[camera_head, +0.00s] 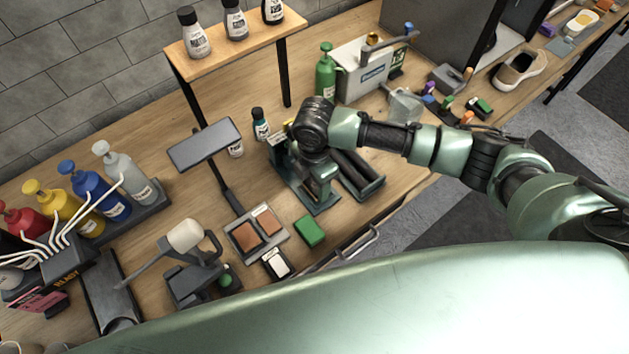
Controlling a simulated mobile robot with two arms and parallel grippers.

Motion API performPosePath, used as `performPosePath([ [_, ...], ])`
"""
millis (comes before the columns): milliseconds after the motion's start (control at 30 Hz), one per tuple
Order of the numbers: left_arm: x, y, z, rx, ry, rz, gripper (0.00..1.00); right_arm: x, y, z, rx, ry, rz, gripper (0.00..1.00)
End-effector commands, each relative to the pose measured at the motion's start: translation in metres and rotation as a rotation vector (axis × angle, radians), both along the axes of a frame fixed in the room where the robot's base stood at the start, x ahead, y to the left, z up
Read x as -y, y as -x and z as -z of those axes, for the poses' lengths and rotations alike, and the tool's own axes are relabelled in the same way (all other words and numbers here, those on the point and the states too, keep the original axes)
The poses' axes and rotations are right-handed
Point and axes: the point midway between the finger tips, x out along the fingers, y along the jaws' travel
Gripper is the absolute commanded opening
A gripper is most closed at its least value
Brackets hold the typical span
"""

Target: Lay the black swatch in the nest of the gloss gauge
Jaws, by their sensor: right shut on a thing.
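My right gripper (321,181) points down over a dark green stand (296,187) on the wooden bench. I take this stand to be the gloss gauge, but the gripper and wrist cover much of it, including any nest. The gripper is shut on a small dark thing, most likely the black swatch; its outline is hard to make out against the stand. I cannot tell whether it touches the stand. No other black swatch shows clearly. My left gripper is not in view.
A green bottle (325,74) stands behind. Pump bottles (88,190) line the left.

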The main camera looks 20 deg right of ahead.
Motion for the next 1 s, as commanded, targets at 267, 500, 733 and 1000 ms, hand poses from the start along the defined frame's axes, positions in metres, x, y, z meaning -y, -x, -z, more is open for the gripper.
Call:
performPosePath([
  [267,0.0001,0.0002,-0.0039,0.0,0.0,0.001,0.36,0.0,0.0,-0.0014,0.0,0.0,0.0,0.16],
  [500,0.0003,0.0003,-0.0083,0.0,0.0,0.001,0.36,0.0,0.0,-0.001,0.0,0.0,-0.001,0.16],
  [733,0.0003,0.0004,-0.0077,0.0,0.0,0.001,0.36,0.0001,0.0,-0.0002,0.0,0.0,-0.001,0.16],
  [1000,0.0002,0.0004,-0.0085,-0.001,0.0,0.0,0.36,0.0002,-0.0001,-0.0006,0.0,0.0,0.0,0.16],
])
